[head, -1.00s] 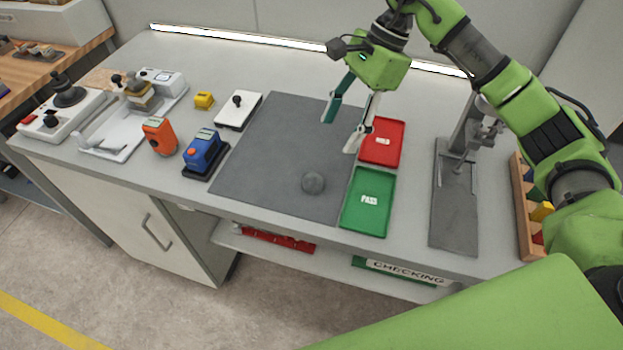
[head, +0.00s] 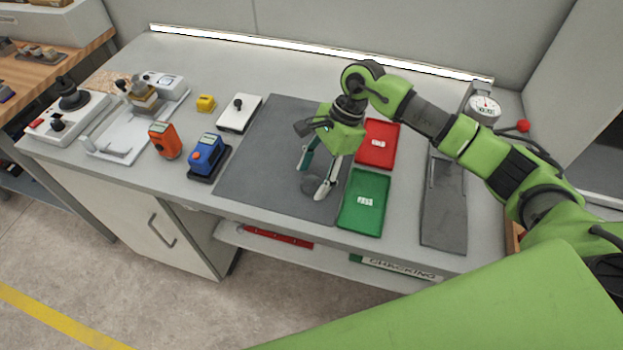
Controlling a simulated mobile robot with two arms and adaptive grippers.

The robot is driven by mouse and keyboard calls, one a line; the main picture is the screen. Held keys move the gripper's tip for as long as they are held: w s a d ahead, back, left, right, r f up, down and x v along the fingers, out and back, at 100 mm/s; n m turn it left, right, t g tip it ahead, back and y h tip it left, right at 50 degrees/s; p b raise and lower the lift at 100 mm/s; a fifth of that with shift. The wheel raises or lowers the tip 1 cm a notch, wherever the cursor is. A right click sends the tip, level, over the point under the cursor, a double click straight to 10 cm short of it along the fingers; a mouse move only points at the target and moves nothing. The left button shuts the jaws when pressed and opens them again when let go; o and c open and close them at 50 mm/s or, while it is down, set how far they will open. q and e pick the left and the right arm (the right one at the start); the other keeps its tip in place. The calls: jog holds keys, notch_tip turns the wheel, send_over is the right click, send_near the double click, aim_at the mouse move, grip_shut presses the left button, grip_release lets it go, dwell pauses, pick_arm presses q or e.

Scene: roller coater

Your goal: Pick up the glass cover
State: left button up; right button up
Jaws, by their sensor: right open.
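A small round grey disc, which appears to be the glass cover (head: 308,186), lies on the dark grey mat (head: 255,175) near its front right part. My right gripper (head: 313,180) is open and points down at the disc. Its fingers partly hide the disc, one fingertip in front of its right side. I cannot tell whether the fingers touch it or the mat. My left gripper is out of view.
A green PASS tray (head: 377,222) and a red tray (head: 366,158) lie right of the mat. A dial gauge stand (head: 442,215) is further right.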

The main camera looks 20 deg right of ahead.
jog(key=shift+f, duration=0.15)
jog(key=shift+c, duration=0.3)
jog(key=c, duration=1.1)
jog(key=shift+r, duration=0.2)
